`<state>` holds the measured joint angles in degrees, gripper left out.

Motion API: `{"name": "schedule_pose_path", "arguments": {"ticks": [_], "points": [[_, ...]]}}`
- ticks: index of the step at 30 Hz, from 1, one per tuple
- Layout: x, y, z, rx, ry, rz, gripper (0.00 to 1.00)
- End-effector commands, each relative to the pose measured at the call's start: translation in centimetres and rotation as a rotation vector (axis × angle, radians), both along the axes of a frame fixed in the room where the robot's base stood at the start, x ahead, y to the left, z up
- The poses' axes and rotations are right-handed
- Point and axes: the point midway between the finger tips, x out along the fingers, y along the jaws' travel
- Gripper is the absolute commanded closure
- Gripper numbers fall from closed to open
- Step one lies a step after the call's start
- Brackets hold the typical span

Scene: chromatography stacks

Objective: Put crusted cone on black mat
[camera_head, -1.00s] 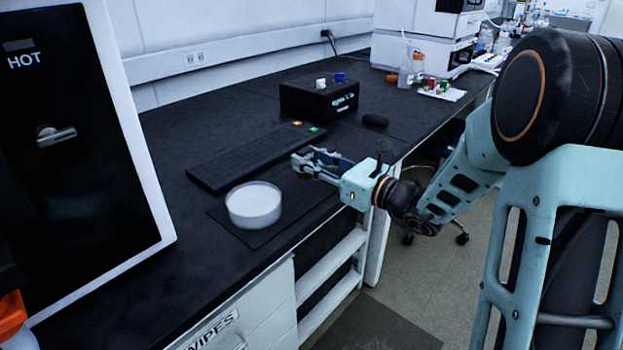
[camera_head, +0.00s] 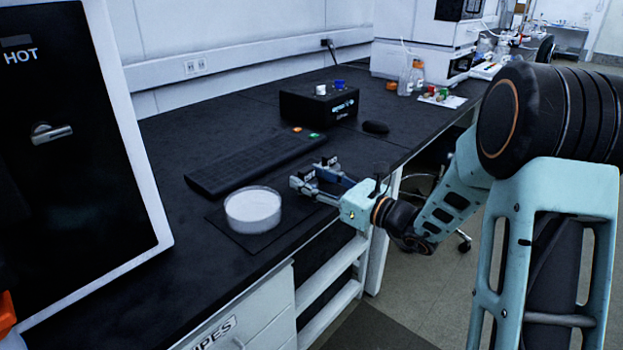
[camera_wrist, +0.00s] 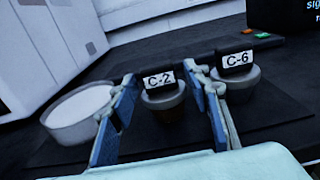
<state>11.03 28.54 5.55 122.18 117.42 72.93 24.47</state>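My gripper (camera_head: 315,178) is open, its blue fingers apart over the bench in the head view. In the wrist view, a small grey-brown cup (camera_wrist: 163,101) with a black tag marked C-2 stands between and beyond the fingers (camera_wrist: 162,82). I cannot tell whether they touch it. A similar cup (camera_wrist: 240,85) tagged C-6 stands to the right of the right finger. In the head view these cups are mostly hidden by the gripper. The thin black mat (camera_head: 250,242) lies at the bench's front, under a white-filled round dish (camera_head: 253,210). I cannot tell which thing is the crusted cone.
The dish is left of my gripper and in the wrist view (camera_wrist: 78,115). A dark flat strip (camera_head: 250,165) lies behind it. A white cabinet marked HOT (camera_head: 130,130) is at left.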

Motion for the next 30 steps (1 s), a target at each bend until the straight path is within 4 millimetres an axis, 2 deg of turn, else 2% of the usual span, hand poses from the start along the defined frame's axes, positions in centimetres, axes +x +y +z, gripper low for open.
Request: {"name": "schedule_pose_path", "arguments": {"ticks": [11,24,30], "points": [[-0.1,-0.2,0.6,0.0,0.0,-0.001,0.54],[-5.5,-7.2,0.6,0.0,0.002,-0.005,0.54],[-7.0,-9.1,0.4,0.0,0.001,-0.002,0.54]]}}
